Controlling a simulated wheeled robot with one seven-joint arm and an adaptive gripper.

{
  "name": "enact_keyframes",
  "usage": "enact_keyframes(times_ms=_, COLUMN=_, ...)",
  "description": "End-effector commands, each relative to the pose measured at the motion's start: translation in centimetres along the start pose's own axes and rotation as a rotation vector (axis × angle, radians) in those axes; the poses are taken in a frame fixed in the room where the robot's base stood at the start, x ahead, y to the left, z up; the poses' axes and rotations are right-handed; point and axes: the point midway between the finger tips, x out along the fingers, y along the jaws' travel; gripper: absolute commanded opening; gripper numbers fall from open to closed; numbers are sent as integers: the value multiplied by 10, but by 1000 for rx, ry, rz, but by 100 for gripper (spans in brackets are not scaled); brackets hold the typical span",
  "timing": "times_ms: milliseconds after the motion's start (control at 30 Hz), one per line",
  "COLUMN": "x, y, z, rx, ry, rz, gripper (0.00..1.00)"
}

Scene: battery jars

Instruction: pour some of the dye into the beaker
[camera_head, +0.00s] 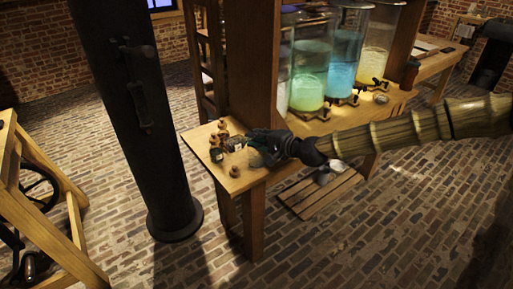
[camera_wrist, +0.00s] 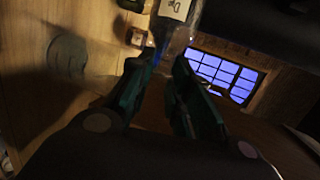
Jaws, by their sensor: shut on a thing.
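My gripper (camera_head: 262,150) is over the near left end of the wooden table. In the wrist view its two dark green fingers (camera_wrist: 160,65) are closed on a clear bottle with a white label, the dye bottle (camera_wrist: 174,12), with blue at its lower part. The bottle looks tilted. In the head view its pale label (camera_head: 238,146) shows just left of the gripper. A faint, clear round shape (camera_wrist: 67,56) on the wood left of the fingers may be the beaker; I cannot tell for sure. In the head view the beaker is not clearly seen.
Several small corked bottles (camera_head: 216,154) stand on the table end (camera_head: 208,178), left of the gripper. A wooden post (camera_head: 253,70) rises behind it. Large glass jars (camera_head: 309,75) with glowing liquid stand farther back. A slatted pallet (camera_head: 318,196) lies on the brick floor.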

Motion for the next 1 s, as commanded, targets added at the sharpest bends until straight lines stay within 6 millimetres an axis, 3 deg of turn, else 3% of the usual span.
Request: enact_keyframes(times_ms=1000, x=1, y=2, z=1, rx=113, ry=-34, rz=-36, gripper=0)
